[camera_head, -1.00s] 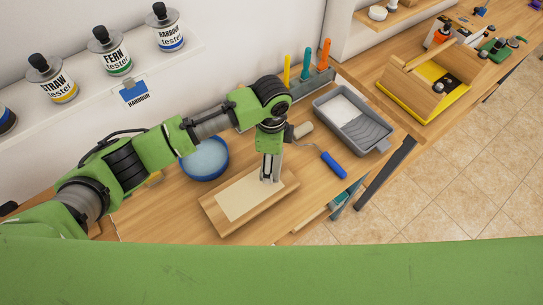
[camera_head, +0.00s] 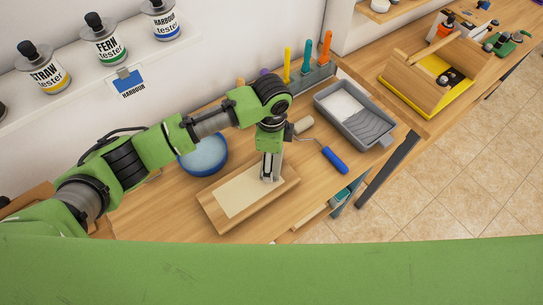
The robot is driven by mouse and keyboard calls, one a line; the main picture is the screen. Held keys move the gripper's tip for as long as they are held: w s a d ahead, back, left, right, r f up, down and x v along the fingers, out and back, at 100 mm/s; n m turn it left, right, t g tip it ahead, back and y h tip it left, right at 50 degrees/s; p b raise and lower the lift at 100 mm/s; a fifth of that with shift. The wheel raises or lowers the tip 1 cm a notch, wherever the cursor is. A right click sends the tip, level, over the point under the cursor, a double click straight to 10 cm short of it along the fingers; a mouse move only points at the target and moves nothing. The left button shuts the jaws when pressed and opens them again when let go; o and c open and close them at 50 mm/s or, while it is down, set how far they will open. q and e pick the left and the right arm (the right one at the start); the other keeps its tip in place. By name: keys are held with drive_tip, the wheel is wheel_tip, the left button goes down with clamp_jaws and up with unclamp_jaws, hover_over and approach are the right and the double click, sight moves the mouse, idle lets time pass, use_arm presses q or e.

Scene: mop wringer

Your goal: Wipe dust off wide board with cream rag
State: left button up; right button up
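The wide board (camera_head: 285,189) is a brown wooden slab lying tilted across the bench in the head view. A flat cream rectangle (camera_head: 238,195) lies on its top; I cannot tell whether this is the cream rag or a dusty patch. My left gripper (camera_head: 268,179) points straight down at the right end of this cream area, at or just above its surface. Its fingertips are small here, so I cannot tell whether they are shut or hold anything. My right gripper is not in view.
A blue-rimmed bowl (camera_head: 204,155) stands behind the board, partly behind my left arm. Tester cans stand on the shelf (camera_head: 180,48). The bench's front edge is close to the board.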

use_arm(q)
drive_tip(key=shift+f, duration=0.2)
drive_tip(key=shift+f, duration=0.4)
idle(0.3)
